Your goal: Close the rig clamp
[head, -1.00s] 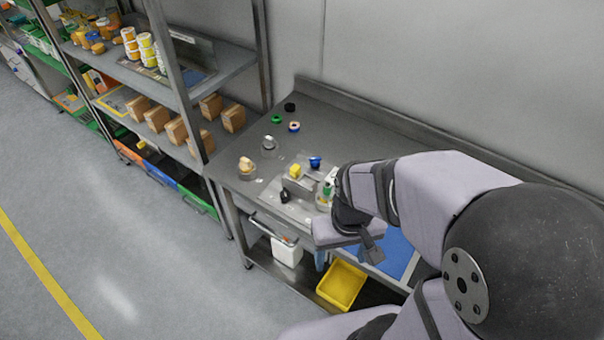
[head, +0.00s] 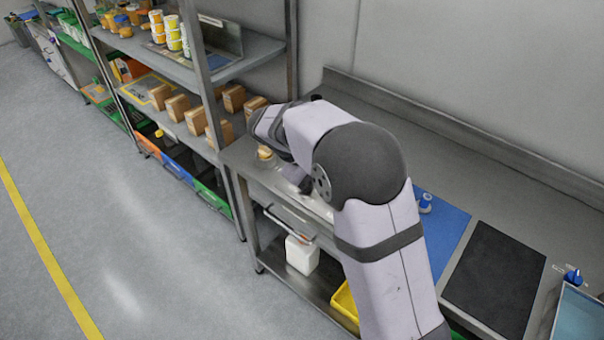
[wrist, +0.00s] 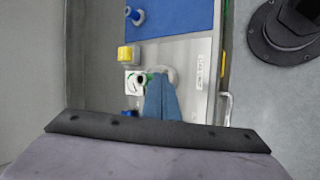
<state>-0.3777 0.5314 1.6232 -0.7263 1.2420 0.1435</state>
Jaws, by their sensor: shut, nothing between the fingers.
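In the wrist view my gripper (wrist: 161,80) is shut and empty, its bluish fingers together over the rig's light metal plate (wrist: 185,52). Just left of the fingertips is a white part with a green ring and dark round centre (wrist: 138,82). A yellow block (wrist: 127,54) sits beyond it, and a small blue part (wrist: 133,114) shows at lower left. A pale rounded piece lies by the fingertips, partly hidden. I cannot tell which part is the clamp or whether it is open. In the head view my arm hides most of the rig.
A blue mat (head: 440,232) and a dark mat (head: 492,280) lie on the bench to the right. Shelving with brown boxes (head: 222,134) stands close to the left. A white container (head: 302,255) and a yellow bin (head: 344,303) are below the bench.

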